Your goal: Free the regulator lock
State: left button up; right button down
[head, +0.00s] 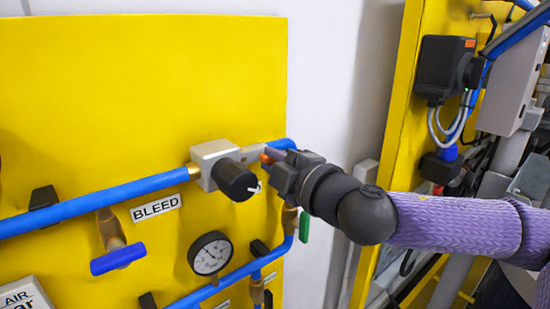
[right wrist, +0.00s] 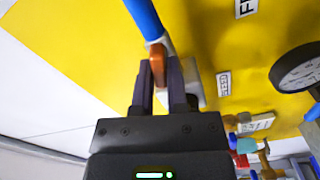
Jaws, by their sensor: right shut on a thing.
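The regulator (head: 212,160) is a grey block on the blue pipe in the head view, with a black knob (head: 236,179) facing out. A small white piece (head: 256,188) shows at the knob's right edge. My right gripper (head: 270,160) is just right of the regulator, reaching in from the right. In the right wrist view its fingers (right wrist: 164,88) are shut on an orange-brown piece (right wrist: 158,60) at the end of the blue pipe. I cannot tell whether this piece is the lock. The fingers hide part of it. My left gripper is not in view.
A yellow panel (head: 120,75) carries blue pipes, a BLEED label (head: 155,208), a blue-handled valve (head: 118,259) and a round gauge (head: 210,254). A green handle (head: 304,226) hangs below my right gripper. Another yellow panel (head: 410,90) with a black box stands at right.

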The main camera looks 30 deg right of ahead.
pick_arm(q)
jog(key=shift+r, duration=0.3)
pick_arm(e)
jog(key=shift+n, duration=1.5)
jog(key=c, duration=0.6)
grip_release()
jog(key=shift+w+f, duration=0.1)
jog(key=shift+c, duration=0.2)
pick_arm(q)
jog(key=shift+p, duration=0.3)
